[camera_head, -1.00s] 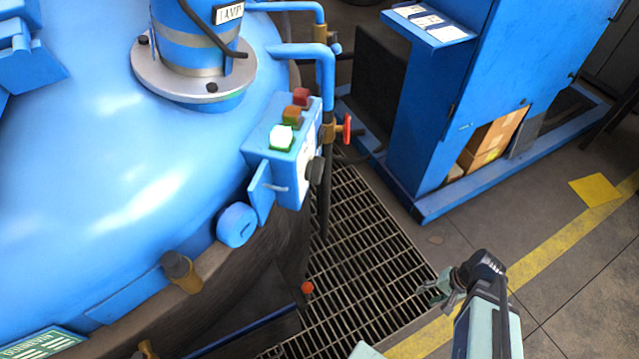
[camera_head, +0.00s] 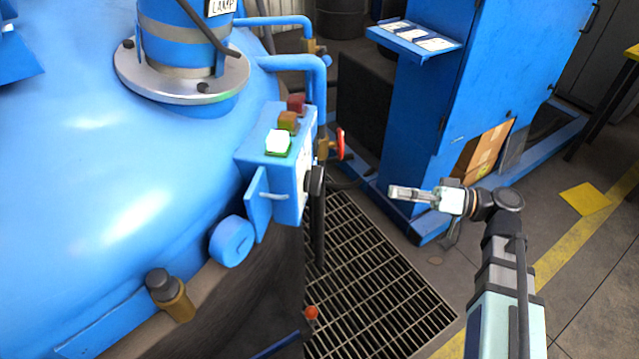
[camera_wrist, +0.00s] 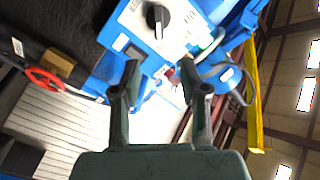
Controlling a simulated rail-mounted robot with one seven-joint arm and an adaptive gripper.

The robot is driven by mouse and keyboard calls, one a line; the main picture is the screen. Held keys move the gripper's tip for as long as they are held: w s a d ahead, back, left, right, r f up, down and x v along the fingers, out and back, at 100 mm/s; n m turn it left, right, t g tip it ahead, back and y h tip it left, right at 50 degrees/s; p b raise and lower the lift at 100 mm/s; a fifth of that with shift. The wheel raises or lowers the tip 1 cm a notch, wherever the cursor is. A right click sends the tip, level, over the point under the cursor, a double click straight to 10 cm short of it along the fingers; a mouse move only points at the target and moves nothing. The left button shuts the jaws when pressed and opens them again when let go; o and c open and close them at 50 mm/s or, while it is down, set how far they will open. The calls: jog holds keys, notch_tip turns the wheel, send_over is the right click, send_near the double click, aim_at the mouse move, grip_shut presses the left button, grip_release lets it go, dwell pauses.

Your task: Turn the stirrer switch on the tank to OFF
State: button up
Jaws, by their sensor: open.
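The blue tank (camera_head: 90,190) fills the left of the head view. A blue switch box (camera_head: 285,210) is mounted on its side, with a lit green-white lamp (camera_head: 278,142) and unlit amber and red lamps on top. The black rotary stirrer switch (camera_head: 317,182) sticks out from the box's right face, seen edge-on. In the wrist view the knob (camera_wrist: 158,20) faces me on a white plate near the top; its label is too small to read. My gripper (camera_head: 405,194) is to the right of the box, apart from it. In the wrist view its two fingers (camera_wrist: 157,80) are spread and empty.
A red valve handle (camera_head: 340,143) on a pipe stands just behind the switch; it also shows in the wrist view (camera_wrist: 44,79). A blue cabinet (camera_head: 480,90) stands behind my gripper. Floor grating (camera_head: 370,280) lies below. Open air lies between gripper and box.

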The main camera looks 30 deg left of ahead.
aim_at(315, 181)
jog(key=p+x, duration=0.1)
jog(key=x, duration=1.6)
jog(key=shift+a, duration=0.2)
grip_shut()
